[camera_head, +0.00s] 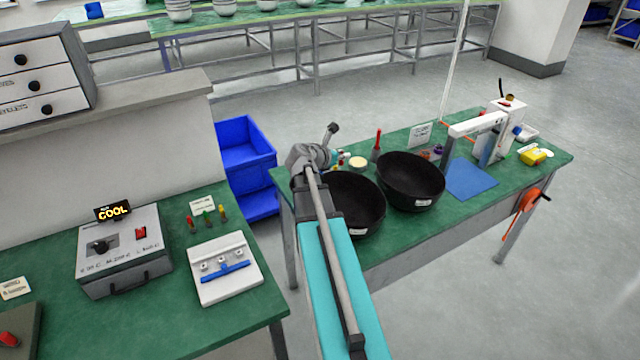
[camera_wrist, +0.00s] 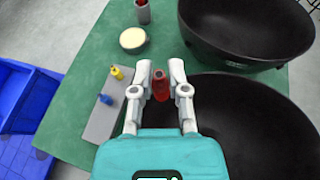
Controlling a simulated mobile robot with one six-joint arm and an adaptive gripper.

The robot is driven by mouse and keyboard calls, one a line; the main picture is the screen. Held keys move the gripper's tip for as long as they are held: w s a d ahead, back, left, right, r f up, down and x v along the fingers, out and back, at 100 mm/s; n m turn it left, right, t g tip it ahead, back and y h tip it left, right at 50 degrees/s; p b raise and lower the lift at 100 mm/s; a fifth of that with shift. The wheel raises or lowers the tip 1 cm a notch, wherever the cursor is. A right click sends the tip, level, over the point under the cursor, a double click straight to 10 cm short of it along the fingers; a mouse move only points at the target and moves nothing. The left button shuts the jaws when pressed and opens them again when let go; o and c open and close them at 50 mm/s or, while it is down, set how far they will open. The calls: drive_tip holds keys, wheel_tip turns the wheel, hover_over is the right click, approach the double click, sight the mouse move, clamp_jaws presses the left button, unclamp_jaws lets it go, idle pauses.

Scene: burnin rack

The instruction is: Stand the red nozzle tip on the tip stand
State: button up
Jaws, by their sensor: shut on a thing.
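My gripper (camera_wrist: 160,74) is shut on the red nozzle tip (camera_wrist: 160,88), which shows between its two white fingers in the wrist view. The tip is held just right of the tip stand (camera_wrist: 100,130), a grey strip on the green bench. A yellow tip (camera_wrist: 117,73) and a blue tip (camera_wrist: 105,99) stand on it. In the head view my arm hides most of the stand, and I cannot make out the red tip there. The height of the red tip above the bench is hard to tell.
Two black bowls (camera_wrist: 245,125) (camera_head: 411,180) sit right of my gripper. A round cream pad (camera_wrist: 132,40) and a red-topped holder (camera_wrist: 142,12) are beyond the stand. Blue bins (camera_head: 246,165) stand left of this bench. A blue mat (camera_head: 471,179) lies farther right.

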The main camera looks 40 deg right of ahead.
idle(0.4)
drive_tip(key=w+a+f+b, duration=0.1)
drive_tip(key=w+f+b, duration=0.2)
drive_tip(key=w, duration=0.1)
drive_tip(key=w+a+f+b, duration=0.1)
drive_tip(key=w+f+b, duration=0.2)
drive_tip(key=w, duration=0.1)
drive_tip(key=w+a+f+b, duration=0.1)
drive_tip(key=w+f+b, duration=0.2)
drive_tip(key=w, duration=0.1)
drive_tip(key=shift+w+a, duration=0.3)
drive_tip(key=shift+w, duration=0.05)
drive_tip(key=shift+w+a+f+b, duration=0.1)
drive_tip(key=shift+w+f+b, duration=0.35)
drive_tip(key=shift+f+b, duration=0.25)
drive_tip(key=shift+s+f+b, duration=0.1)
drive_tip(key=shift+f+b, duration=1.2)
drive_tip(key=shift+f, duration=0.05)
drive_tip(key=shift+f, duration=0.15)
drive_tip(key=o, duration=0.7)
